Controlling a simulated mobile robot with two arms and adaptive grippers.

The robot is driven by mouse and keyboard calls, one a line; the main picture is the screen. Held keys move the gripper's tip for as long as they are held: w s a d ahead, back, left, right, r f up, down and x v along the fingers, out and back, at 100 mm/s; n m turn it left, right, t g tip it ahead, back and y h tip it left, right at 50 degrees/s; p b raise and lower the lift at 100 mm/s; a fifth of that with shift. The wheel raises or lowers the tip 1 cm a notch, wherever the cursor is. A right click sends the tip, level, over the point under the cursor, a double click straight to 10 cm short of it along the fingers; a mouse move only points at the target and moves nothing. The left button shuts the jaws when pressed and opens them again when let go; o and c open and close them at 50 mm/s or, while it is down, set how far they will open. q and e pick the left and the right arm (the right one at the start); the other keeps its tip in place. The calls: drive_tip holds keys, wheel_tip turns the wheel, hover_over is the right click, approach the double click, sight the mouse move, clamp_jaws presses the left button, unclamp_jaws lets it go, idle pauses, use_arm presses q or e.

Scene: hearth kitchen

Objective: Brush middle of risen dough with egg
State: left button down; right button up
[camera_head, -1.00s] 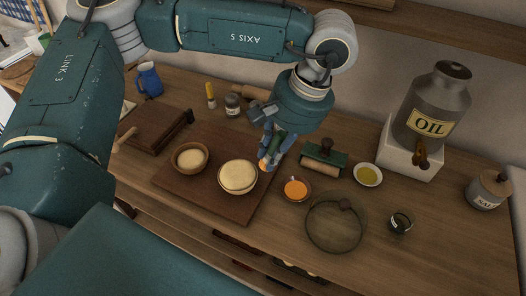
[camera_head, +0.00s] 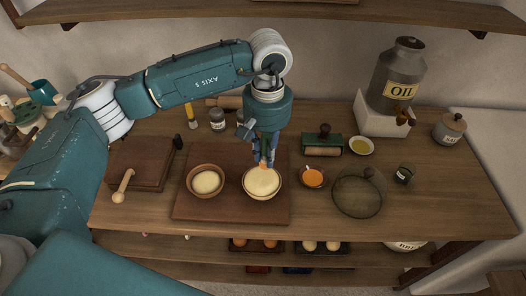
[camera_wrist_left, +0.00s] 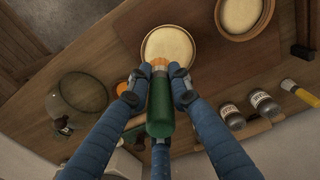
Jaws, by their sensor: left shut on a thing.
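My left gripper (camera_head: 264,152) is shut on a brush with a green handle (camera_wrist_left: 160,108) and a pale orange tip (camera_wrist_left: 158,66). The brush points down at the far edge of the middle bowl of dough (camera_head: 262,183). The dough is pale and domed and also shows in the left wrist view (camera_wrist_left: 168,45). I cannot tell whether the tip touches it. A second bowl of dough (camera_head: 206,182) stands to its left on the same brown board (camera_head: 232,212). A small bowl of orange egg (camera_head: 313,177) stands to the right. My right gripper is not in view.
A round glass lid (camera_head: 357,194), a green-topped roller (camera_head: 323,142), an oil dish (camera_head: 361,146) and a small jar (camera_head: 404,174) stand to the right. The oil urn (camera_head: 398,75) is behind them. A wooden pestle (camera_head: 123,187) lies at left. The front right counter is clear.

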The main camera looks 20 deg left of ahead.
sight(265, 168)
use_arm(q)
drive_tip(key=shift+d+f, duration=0.1)
drive_tip(key=shift+f, duration=0.75)
drive_tip(key=f, duration=0.1)
drive_tip(key=f+b, duration=0.1)
drive_tip(key=shift+s+a+f, duration=0.1)
drive_tip(key=shift+a+f, duration=0.15)
drive_tip(key=shift+f, duration=0.05)
drive_tip(key=shift+d+f, duration=0.1)
drive_tip(key=shift+f, duration=0.5)
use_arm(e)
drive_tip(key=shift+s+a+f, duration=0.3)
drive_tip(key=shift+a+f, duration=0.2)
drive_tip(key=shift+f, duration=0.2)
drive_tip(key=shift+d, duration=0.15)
use_arm(q)
drive_tip(key=shift+f+b, duration=0.15)
drive_tip(key=shift+b, duration=0.2)
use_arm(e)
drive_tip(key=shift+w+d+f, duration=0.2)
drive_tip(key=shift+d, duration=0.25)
